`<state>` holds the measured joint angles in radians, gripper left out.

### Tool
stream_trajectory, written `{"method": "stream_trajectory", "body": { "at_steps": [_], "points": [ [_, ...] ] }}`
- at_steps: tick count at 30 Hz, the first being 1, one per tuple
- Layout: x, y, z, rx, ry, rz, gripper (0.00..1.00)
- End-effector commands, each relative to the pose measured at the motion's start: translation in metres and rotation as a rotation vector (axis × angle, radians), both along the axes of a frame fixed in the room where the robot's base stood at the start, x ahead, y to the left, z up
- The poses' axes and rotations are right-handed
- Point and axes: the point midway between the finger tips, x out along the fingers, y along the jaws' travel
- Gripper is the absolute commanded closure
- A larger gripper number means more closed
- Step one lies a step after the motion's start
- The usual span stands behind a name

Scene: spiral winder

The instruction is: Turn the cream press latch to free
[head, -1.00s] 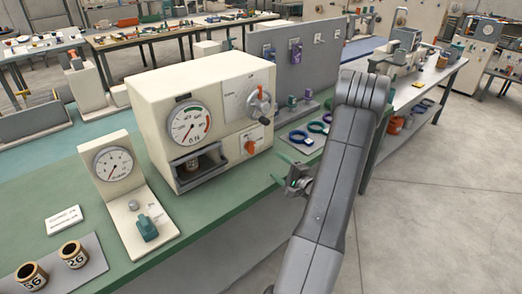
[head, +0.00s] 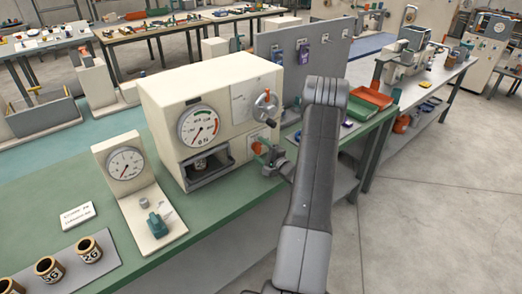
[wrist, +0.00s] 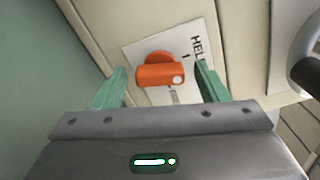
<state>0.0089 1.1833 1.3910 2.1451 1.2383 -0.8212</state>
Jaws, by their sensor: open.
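The cream press (head: 165,110) stands on the green bench in the head view. Its orange latch (head: 257,148) is on the right part of its front, partly hidden by my gripper. In the wrist view the latch (wrist: 160,75) is an orange knob with a bar lying nearly level in the picture and a white dot at its right end. It sits on a white plate (wrist: 140,52) with "HEL" readable near the dot; a second label is mostly covered. My gripper (wrist: 161,66) is open, its green fingers either side of the latch, with visible gaps. It also shows in the head view (head: 267,156).
The press has a dial gauge (head: 199,125) and a crank wheel (head: 265,104) above the latch. A smaller gauge stand (head: 118,190) and several dark-topped cups (head: 88,249) are to the left. A red tray (head: 371,97) and a green tray (head: 358,108) lie to the right.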

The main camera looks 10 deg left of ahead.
Motion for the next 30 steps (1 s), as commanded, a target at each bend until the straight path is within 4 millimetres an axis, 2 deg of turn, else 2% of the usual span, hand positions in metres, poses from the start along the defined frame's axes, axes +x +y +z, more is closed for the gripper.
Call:
{"method": "stream_trajectory", "body": {
  "at_steps": [4,11,20,30],
  "points": [
    [-0.0002,-0.0001,-0.0003,0.0,0.0,0.0,0.33],
    [-0.0004,-0.0002,-0.0003,-0.001,0.001,0.0,0.77],
    [-0.0005,-0.0002,-0.0024,0.016,0.023,0.0,0.77],
    [-0.0004,-0.0002,-0.0069,0.143,0.183,0.001,0.77]
  ]
}}
